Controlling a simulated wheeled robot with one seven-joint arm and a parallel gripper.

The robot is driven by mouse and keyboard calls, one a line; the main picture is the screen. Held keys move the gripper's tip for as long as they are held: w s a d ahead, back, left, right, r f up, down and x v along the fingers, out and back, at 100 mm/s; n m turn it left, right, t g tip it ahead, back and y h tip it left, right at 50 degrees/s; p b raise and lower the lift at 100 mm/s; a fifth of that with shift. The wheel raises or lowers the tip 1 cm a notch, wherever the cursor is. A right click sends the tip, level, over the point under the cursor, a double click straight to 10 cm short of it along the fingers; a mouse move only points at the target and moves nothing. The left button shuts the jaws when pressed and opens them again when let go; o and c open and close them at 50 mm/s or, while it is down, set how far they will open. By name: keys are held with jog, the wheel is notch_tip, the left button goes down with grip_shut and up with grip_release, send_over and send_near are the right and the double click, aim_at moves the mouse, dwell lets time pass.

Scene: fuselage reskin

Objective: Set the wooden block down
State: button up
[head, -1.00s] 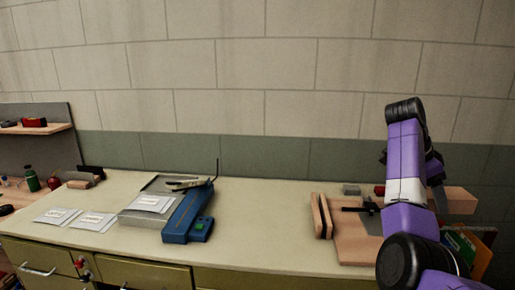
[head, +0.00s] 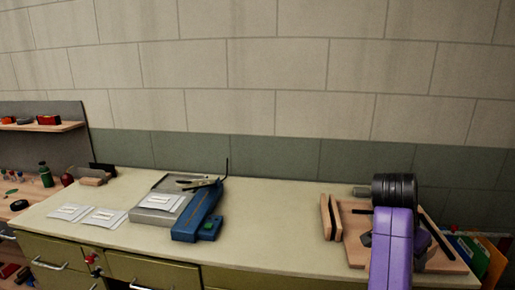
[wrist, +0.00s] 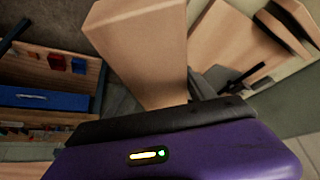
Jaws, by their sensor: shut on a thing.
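The wooden block (wrist: 140,45) is a pale, long block that fills the upper middle of the wrist view. My gripper (wrist: 190,92) is shut on its near end, and the block sticks out away from the purple wrist housing. A dark grey finger shows at the block's right side; the other finger is hidden. I cannot tell the block's height over any surface.
A wooden board (head: 356,254) lies on the bench's right end, with two upright wooden strips (head: 331,217) at its left. A blue tool (head: 199,212) and grey case (head: 157,216) stand left of centre. The bench top (head: 270,220) between is clear. Coloured folders (head: 468,253) stand at far right.

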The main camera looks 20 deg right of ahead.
jog(key=s+a+f+n+t+y, duration=0.1)
jog(key=a+f+n+t+y, duration=0.1)
jog(key=a+f+n, duration=0.6)
jog(key=s+a+f+n+t+y, duration=0.1)
jog(key=a+f+n+t+y, duration=0.2)
jog(key=a+f+n, duration=0.6)
jog(key=a+f, duration=0.4)
jog(key=a, duration=0.4)
jog(key=a+f+y, duration=0.1)
jog(key=a+f, duration=0.3)
jog(key=a, duration=0.4)
jog(key=shift+s+f, duration=0.15)
jog(key=shift+f, duration=0.1)
